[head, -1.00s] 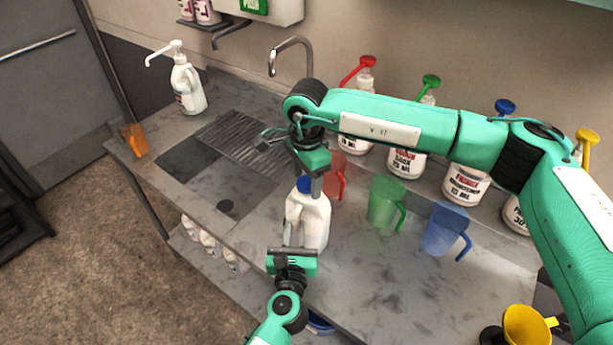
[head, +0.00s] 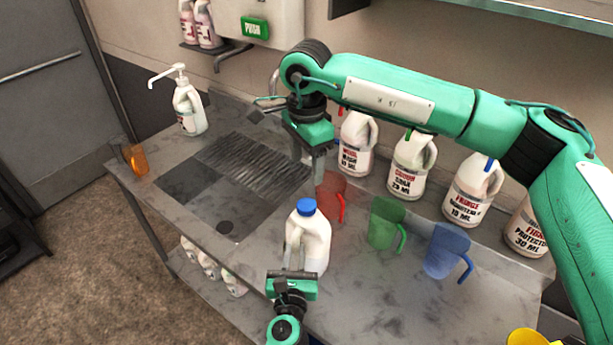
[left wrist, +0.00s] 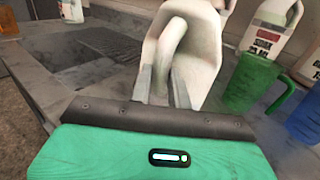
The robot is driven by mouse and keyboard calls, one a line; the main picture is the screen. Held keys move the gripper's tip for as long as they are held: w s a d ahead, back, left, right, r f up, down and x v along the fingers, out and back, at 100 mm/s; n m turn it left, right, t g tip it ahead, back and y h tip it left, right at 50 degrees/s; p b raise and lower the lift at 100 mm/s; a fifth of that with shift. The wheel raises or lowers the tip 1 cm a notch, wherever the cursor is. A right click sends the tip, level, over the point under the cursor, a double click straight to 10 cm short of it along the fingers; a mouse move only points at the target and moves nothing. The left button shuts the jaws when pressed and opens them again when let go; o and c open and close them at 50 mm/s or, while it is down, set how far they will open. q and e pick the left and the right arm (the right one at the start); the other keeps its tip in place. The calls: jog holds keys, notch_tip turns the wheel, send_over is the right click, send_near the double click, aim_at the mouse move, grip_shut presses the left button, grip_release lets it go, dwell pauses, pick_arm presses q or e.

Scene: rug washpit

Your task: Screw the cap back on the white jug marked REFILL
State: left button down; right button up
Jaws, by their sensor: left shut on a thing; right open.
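The white jug (head: 308,246) stands upright on the steel counter, its blue cap (head: 306,207) sitting on its neck. I cannot tell how tight the cap is. No REFILL marking shows from here. My left gripper (head: 291,268) is shut on the jug at its lower near side. In the left wrist view its fingers (left wrist: 162,88) close around the jug's handle (left wrist: 170,45), and the cap is out of frame. My right gripper (head: 308,168) is open and empty, above and behind the cap, apart from it.
Red (head: 329,193), green (head: 384,222) and blue (head: 446,250) measuring jugs stand right of the white jug. Labelled bottles (head: 410,168) line the wall, partly behind my right arm. A drain grille (head: 250,165) lies left, with a pump bottle (head: 187,110) beyond it.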

jog(key=shift+r, duration=0.35)
pick_arm(q)
jog(key=c, duration=1.2)
grip_release()
jog(key=shift+c, duration=0.2)
jog(key=shift+s, duration=0.1)
jog(key=shift+s, duration=0.25)
pick_arm(e)
jog(key=b, duration=0.5)
send_over(307, 204)
notch_tip(307, 204, down, 5)
jog(key=shift+f, duration=0.2)
pick_arm(q)
jog(key=s, duration=1.3)
jog(key=shift+a, duration=0.25)
